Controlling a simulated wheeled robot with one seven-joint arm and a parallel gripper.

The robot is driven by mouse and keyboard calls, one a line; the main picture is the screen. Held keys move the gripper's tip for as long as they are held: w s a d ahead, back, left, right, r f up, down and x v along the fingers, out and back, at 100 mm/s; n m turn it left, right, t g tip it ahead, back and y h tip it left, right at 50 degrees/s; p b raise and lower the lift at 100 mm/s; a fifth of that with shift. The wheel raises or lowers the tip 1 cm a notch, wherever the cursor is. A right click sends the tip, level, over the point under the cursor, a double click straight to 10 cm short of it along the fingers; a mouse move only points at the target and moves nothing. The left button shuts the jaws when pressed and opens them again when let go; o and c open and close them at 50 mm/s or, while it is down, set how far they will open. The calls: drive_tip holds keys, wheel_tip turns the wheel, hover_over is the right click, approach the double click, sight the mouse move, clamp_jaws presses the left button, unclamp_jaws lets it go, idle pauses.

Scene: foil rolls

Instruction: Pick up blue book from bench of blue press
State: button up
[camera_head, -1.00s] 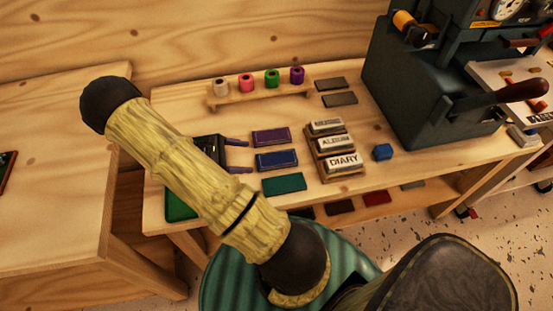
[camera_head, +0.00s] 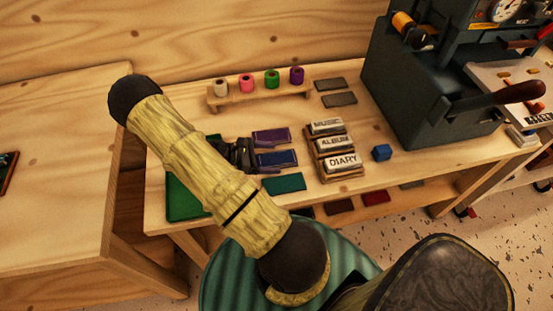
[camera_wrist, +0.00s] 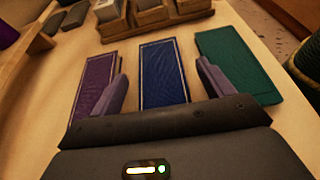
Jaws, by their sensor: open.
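The blue book (camera_head: 275,159) lies flat on the wooden bench (camera_head: 225,112), between a purple book (camera_head: 271,136) and a green book (camera_head: 284,183). In the wrist view the blue book (camera_wrist: 163,72) runs lengthwise between the two purple fingers of my gripper (camera_wrist: 160,80). The fingers are open, one on each side of it, with nothing held. In the head view my gripper (camera_head: 268,156) is at the book's left part and partly covers it. I cannot tell the exact height of the fingertips over the bench.
The purple book (camera_wrist: 97,84) and green book (camera_wrist: 235,66) lie close beside the fingers. A larger green piece (camera_head: 184,200) lies at left.

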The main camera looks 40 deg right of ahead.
drive_tip(key=shift+x, duration=1.1)
drive_tip(key=c, duration=1.1)
